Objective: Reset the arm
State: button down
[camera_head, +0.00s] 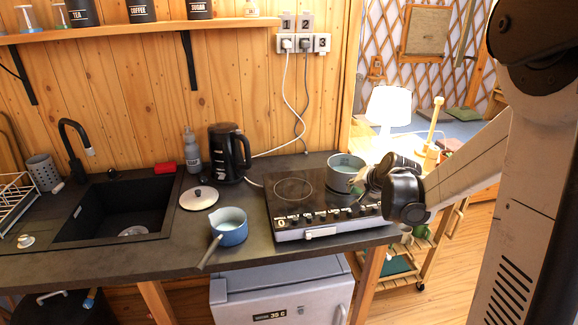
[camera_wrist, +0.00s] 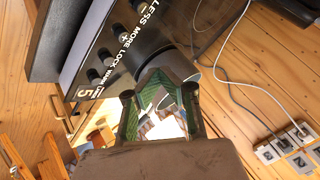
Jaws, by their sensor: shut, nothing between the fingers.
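My arm comes in from the right in the head view, with my gripper (camera_head: 366,180) over the right side of the black stove (camera_head: 290,205). My gripper is close beside a grey-green pot (camera_head: 345,168) that stands on the stove; I cannot tell whether they touch. In the wrist view my gripper's fingers (camera_wrist: 158,76) are closed together at the tips with nothing held. The stove's control panel (camera_wrist: 120,50) shows just beyond them, at a slant.
A blue saucepan (camera_head: 229,230) and a white lid (camera_head: 199,198) lie left of the stove. A black kettle (camera_head: 228,152) stands behind, near the wall sockets (camera_head: 303,43) and hanging cables. A lamp (camera_head: 388,105) and a wooden cart (camera_head: 420,250) are to the right.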

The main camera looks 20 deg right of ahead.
jog(key=s+a+r+n+g+b, duration=0.15)
jog(key=s+a+r+n, duration=0.4)
jog(key=s+a, duration=0.75)
jog(key=s+a+n+b, duration=0.1)
jog(key=s+a, duration=0.2)
jog(key=s, duration=0.5)
jog(key=s+a+n+b, duration=0.2)
jog(key=s+a, duration=0.1)
jog(key=s, duration=0.5)
jog(key=shift+s+a+f+g, duration=0.15)
jog(key=shift+s+f+g, duration=0.2)
jog(key=shift+f, duration=0.05)
